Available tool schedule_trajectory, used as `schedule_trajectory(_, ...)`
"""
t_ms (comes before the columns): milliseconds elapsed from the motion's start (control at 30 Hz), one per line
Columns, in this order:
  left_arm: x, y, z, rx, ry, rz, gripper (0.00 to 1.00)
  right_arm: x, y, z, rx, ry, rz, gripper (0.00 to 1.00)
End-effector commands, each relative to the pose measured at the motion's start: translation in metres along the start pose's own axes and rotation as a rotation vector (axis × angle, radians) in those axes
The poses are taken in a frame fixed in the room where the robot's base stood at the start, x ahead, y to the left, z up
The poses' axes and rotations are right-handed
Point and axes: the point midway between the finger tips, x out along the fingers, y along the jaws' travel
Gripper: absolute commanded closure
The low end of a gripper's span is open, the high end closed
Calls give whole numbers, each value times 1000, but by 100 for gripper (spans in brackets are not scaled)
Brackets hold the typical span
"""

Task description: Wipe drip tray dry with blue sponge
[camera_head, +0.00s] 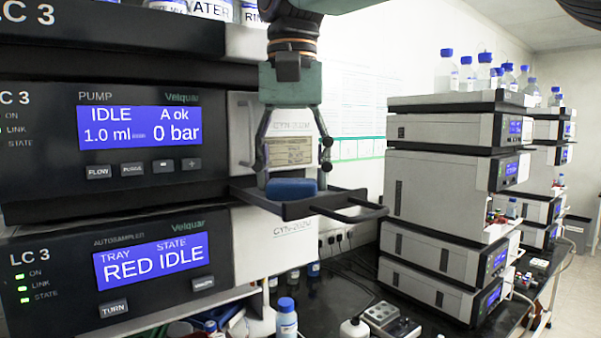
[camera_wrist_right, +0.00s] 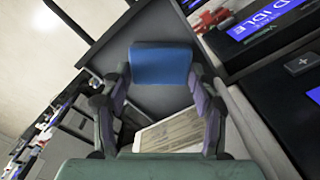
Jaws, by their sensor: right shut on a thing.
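The blue sponge (camera_head: 291,188) is between the fingertips of my right gripper (camera_head: 292,172), which is shut on it. The drip tray (camera_head: 335,208) is a dark, shallow tray with a handle loop at its right, jutting out from the LC 3 stack between the pump and the autosampler. The sponge is at the tray's surface; whether it presses on it I cannot tell. The right wrist view shows the sponge (camera_wrist_right: 162,66) over the dark tray (camera_wrist_right: 165,105), in front of my gripper's fingers (camera_wrist_right: 163,85). Wetness on the tray is not visible. My left gripper is not in view.
The pump (camera_head: 140,135) is above the tray's level and the autosampler (camera_head: 150,260) below. A pale label plate (camera_head: 290,151) is behind my fingers. Another instrument stack (camera_head: 440,190) with blue-capped bottles stands to the right. A bottle (camera_head: 286,318) stands on the bench below.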

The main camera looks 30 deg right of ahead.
Motion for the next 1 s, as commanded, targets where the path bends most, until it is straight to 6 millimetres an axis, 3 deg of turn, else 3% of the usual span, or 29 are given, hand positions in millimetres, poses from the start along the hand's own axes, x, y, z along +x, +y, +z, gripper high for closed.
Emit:
schedule_trajectory(200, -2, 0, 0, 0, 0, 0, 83, 0, 0, 0, 0, -7, 3, 65)
schedule_trajectory(467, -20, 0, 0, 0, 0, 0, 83, -24, 0, 0, 0, -6, 2, 65)
schedule_trajectory(1000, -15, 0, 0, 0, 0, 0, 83, -59, 0, -1, 0, -4, 1, 65)
